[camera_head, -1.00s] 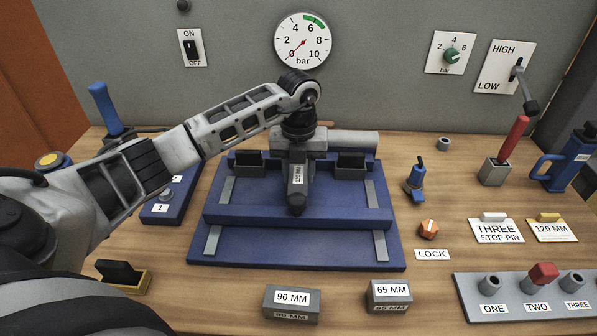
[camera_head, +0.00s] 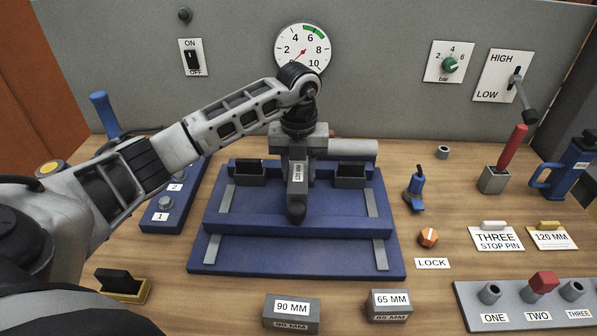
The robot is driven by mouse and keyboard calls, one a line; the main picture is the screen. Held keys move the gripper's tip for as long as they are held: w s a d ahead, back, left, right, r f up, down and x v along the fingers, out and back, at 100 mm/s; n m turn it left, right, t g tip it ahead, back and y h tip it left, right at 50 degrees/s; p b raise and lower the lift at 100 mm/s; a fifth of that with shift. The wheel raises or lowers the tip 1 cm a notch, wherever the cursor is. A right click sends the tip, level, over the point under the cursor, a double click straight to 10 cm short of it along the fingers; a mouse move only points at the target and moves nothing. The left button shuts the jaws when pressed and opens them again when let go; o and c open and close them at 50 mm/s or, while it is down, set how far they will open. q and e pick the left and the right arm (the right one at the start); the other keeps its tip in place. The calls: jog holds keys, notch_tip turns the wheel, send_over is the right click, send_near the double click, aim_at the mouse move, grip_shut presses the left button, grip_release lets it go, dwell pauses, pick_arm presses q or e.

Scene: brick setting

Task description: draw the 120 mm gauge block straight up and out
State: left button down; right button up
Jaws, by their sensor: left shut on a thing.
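My left gripper (camera_head: 298,150) comes down over the middle of the blue fixture (camera_head: 225,261). It is shut on the grey 120 mm gauge block (camera_head: 297,190), whose small 120 MM label faces me. The block stands in front of a grey horizontal cylinder and between two dark blocks (camera_head: 250,172) on the fixture. My right gripper is not in view.
Blocks marked 90 MM (camera_head: 291,312) and 65 MM (camera_head: 389,305) lie in front. An orange LOCK knob (camera_head: 428,238), a blue clamp (camera_head: 415,190) and a red-handled lever (camera_head: 514,148) stand to the right. A gauge (camera_head: 302,42) hangs behind my arm.

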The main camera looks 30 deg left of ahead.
pick_arm(q)
jog(key=shift+r, duration=1.05)
